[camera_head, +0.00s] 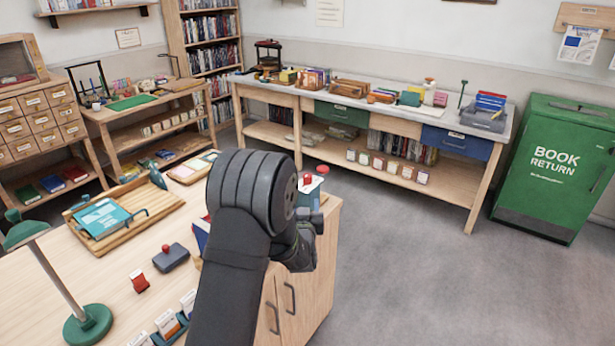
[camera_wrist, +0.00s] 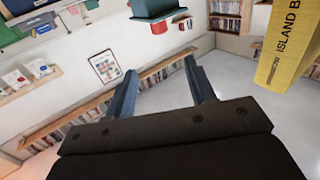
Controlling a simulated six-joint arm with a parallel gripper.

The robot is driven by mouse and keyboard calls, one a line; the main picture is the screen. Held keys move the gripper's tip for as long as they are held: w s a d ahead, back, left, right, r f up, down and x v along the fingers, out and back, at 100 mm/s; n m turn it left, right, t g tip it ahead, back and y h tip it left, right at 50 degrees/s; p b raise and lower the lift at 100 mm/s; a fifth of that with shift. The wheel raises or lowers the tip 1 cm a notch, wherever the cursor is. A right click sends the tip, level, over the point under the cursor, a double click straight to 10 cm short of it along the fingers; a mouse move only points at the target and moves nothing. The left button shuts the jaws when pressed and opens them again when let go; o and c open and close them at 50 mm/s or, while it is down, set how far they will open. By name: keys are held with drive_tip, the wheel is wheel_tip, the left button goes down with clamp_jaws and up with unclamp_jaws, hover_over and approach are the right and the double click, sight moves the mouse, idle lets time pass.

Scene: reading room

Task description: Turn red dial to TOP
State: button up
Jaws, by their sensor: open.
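My gripper (camera_wrist: 160,66) is open in the wrist view, with its two blue-grey fingers apart and nothing between them. In the head view my dark arm crosses the front desk, and its wrist hides most of the gripper. Two small red round tops, one red knob (camera_head: 322,169) and another red knob (camera_head: 307,179), show just beyond my wrist at the desk's right end. I cannot tell whether either is the red dial. No dial markings or TOP label can be read. The wrist view shows no red dial.
The wooden desk (camera_head: 110,262) holds a tray, a green lamp (camera_head: 88,325) and a red-topped stamp (camera_head: 170,257). A long workbench (camera_head: 350,102) stands behind. A green book return bin (camera_head: 555,165) is at right. A yellow block (camera_wrist: 285,45) shows at upper right. Grey floor is clear.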

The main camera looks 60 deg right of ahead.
sight(307, 178)
drive_tip(key=x, duration=1.7)
drive_tip(key=shift+w+d, duration=0.1)
drive_tip(key=shift+d, duration=0.05)
drive_tip(key=shift+c, duration=0.2)
drive_tip(key=c, duration=0.9)
drive_tip(key=o, duration=0.9)
drive_tip(key=shift+o, duration=0.2)
drive_tip(key=v, duration=1.7)
drive_tip(key=shift+a, duration=0.2)
drive_tip(key=shift+o, duration=0.2)
